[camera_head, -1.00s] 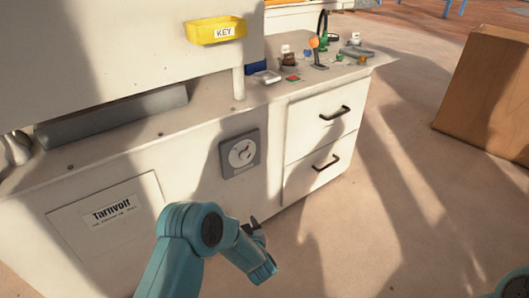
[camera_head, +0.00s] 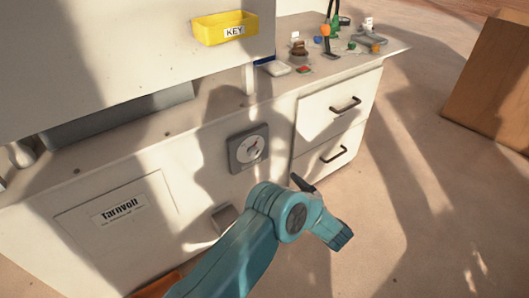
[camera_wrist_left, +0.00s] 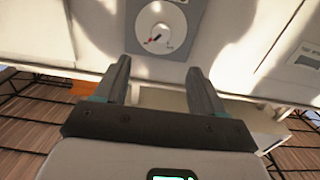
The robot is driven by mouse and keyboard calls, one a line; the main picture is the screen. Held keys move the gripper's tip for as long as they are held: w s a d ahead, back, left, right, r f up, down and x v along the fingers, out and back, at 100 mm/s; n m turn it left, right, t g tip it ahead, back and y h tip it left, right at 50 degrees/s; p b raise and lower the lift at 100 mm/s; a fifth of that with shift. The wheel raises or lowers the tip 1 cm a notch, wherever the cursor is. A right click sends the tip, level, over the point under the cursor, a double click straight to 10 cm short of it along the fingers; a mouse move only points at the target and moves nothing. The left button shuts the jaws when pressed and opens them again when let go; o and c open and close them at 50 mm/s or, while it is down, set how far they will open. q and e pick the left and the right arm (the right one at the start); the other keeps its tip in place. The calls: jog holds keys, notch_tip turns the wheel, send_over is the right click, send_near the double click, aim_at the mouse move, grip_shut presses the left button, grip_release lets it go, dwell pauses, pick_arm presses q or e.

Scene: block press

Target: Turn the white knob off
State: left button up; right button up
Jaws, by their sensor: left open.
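The white knob (camera_head: 249,149) is a round dial with a red mark, set on a grey square plate on the front of the white cabinet. In the left wrist view the knob (camera_wrist_left: 161,27) shows at the top, between and beyond the fingertips. My left gripper (camera_wrist_left: 158,72) is open and empty, its two dark fingers apart and not touching the knob. In the head view my left gripper (camera_head: 302,184) is mostly hidden behind the teal arm, below and right of the knob. My right gripper is not in view.
Right of the knob are two drawers with black handles (camera_head: 345,105). A yellow bin labelled KEY (camera_head: 226,28) hangs above. Small items stand on the counter. A grey box (camera_head: 224,217) juts from the cabinet below the knob. A cardboard box (camera_head: 490,85) stands at right on open floor.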

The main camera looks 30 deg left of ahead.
aim_at(256, 155)
pick_arm(q)
jog(key=b+x, duration=0.4)
jog(key=x, duration=1)
jog(key=shift+a+f, duration=0.1)
jog(key=shift+a, duration=0.3)
jog(key=shift+w+a, duration=0.3)
jog(key=shift+a, duration=0.35)
jog(key=shift+b, duration=0.3)
jog(key=c, duration=1.1)
